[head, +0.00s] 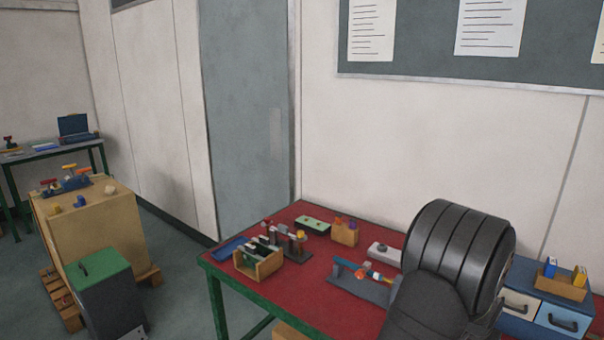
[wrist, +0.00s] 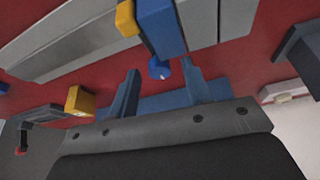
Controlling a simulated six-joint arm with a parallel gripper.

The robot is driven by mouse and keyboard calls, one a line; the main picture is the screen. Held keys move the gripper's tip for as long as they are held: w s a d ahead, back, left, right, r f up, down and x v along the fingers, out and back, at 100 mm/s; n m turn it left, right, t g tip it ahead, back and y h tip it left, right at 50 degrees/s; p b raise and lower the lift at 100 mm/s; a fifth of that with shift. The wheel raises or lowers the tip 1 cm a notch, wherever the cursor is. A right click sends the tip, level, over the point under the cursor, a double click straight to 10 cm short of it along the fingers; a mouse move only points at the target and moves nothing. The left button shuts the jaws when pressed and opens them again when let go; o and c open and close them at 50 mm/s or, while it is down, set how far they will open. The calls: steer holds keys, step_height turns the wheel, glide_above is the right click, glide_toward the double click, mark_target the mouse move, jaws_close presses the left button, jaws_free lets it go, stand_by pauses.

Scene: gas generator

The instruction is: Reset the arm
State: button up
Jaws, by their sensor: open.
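My gripper (wrist: 160,88) shows in the wrist view as two blue fingers standing apart at the front of a grey and black body. The gap between the fingers looks empty. A blue part with a yellow piece (wrist: 160,25) lies just ahead of the fingers, over grey bars (wrist: 90,40) on the red surface. A small blue knob (wrist: 158,68) shows at the gap's far end; I cannot tell whether it touches a finger. In the head view my dark arm covers the table's right part and the gripper cannot be made out.
The red table (head: 310,285) carries a grey fixture (head: 360,285), a wooden box of parts (head: 258,264) and an orange-brown block (head: 344,234). A blue drawer unit (head: 548,305) stands at the right.

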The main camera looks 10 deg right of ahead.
steer(key=shift+s+n+t, duration=0.1)
steer(key=shift+n+t, duration=0.2)
steer(key=shift+n, duration=0.8)
steer(key=shift+s+a+r+y, duration=0.1)
steer(key=shift+s+a+r, duration=0.05)
steer(key=shift+r, duration=0.4)
steer(key=shift+s+a+r+y, duration=0.1)
steer(key=shift+s+r, duration=0.1)
steer(key=shift+r, duration=0.4)
steer(key=shift+s+a+r+y, duration=0.1)
steer(key=shift+s+a+r, duration=0.05)
steer(key=shift+r, duration=0.4)
steer(key=shift+f, duration=0.1)
steer(key=x, duration=0.3)
steer(key=shift+w+f, duration=0.1)
steer(key=shift+f, duration=0.15)
steer(key=shift+w+m+g+h, duration=0.1)
steer(key=shift+m+g+h, duration=0.35)
steer(key=shift+m, duration=0.95)
steer(key=shift+m+g, duration=0.25)
steer(key=shift+m, duration=0.45)
steer(key=shift+n+t, duration=0.4)
steer(key=shift+n, duration=0.4)
